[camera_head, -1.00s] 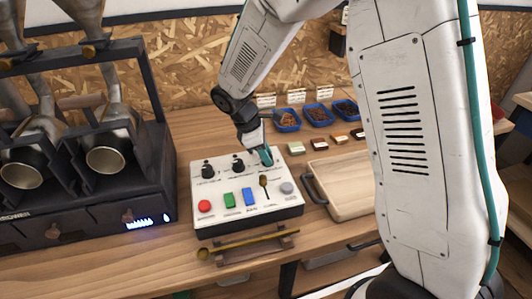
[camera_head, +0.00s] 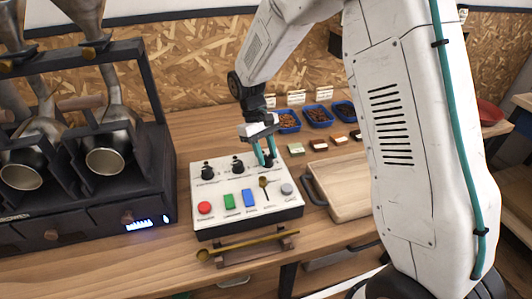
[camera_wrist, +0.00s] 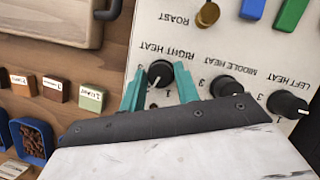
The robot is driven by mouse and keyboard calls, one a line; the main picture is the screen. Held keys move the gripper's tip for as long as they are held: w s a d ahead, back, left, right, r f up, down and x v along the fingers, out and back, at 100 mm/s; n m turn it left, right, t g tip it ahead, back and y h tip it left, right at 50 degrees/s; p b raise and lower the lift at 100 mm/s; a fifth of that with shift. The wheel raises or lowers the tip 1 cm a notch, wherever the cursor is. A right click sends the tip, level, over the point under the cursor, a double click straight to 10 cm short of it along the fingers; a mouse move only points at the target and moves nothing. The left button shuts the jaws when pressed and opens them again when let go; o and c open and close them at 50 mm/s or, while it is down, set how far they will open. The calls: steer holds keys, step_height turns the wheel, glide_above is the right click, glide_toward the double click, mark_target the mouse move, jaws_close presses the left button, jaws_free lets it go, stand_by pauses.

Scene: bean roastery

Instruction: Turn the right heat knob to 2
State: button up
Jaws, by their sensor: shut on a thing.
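The white control panel (camera_head: 222,222) stands on the wooden bench in the head view. The right heat knob (camera_wrist: 160,73) is black and lies between the teal fingers of my gripper (camera_wrist: 160,86) in the wrist view. My gripper (camera_head: 265,152) comes down on it from above at the panel's back right in the head view, shut on the knob. The label RIGHT HEAT reads upside down in the wrist view, with a 3 beside the knob. I cannot tell which number its pointer faces. The middle heat knob (camera_wrist: 226,87) and left heat knob (camera_wrist: 287,103) are beside it.
The panel's front holds a red button (camera_head: 204,207), green switch (camera_head: 229,200), blue switch (camera_head: 248,196), brass roast lever (camera_head: 263,182) and grey button (camera_head: 287,189). A wooden tray (camera_head: 345,188) sits right of it; a brass scoop (camera_head: 245,244) lies in front. The roaster (camera_head: 85,195) stands left.

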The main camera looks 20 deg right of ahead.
steer(key=shift+m+y, duration=0.3)
steer(key=shift+m, duration=0.7)
steer(key=o, duration=1)
steer(key=shift+c, duration=0.2)
steer(key=v, duration=0.7)
steer(key=shift+w+r, duration=0.3)
steer(key=shift+r, duration=0.05)
steer(key=shift+d, duration=0.1)
